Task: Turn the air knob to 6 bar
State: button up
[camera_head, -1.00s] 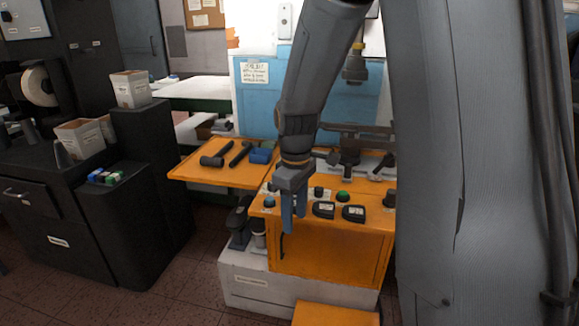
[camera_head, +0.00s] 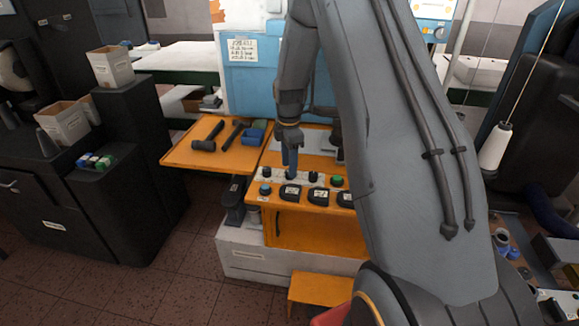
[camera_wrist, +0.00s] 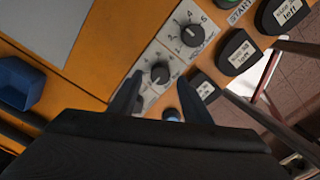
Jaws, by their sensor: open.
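A small black knob (camera_wrist: 160,73) on a pale scale plate lies between the fingers of my gripper (camera_wrist: 159,80) in the wrist view. A second black knob (camera_wrist: 193,35) with a numbered scale sits beyond it, up and to the right. The print is too small to tell which is the air knob, and I cannot read either setting surely. In the head view my gripper (camera_head: 290,168) points down over the left part of the orange control panel (camera_head: 258,201), and one black knob (camera_head: 313,176) shows to its right. My gripper is open; contact with the nearer knob cannot be told.
A blue button (camera_head: 265,189), a green button (camera_head: 337,181) and several black labelled pads (camera_head: 290,194) sit close by on the panel. My arm hides the panel's right end.

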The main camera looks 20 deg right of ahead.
jog(key=shift+f, duration=1.2)
jog(key=shift+c, duration=0.4)
jog(key=c, duration=1)
jog(key=shift+o, duration=0.2)
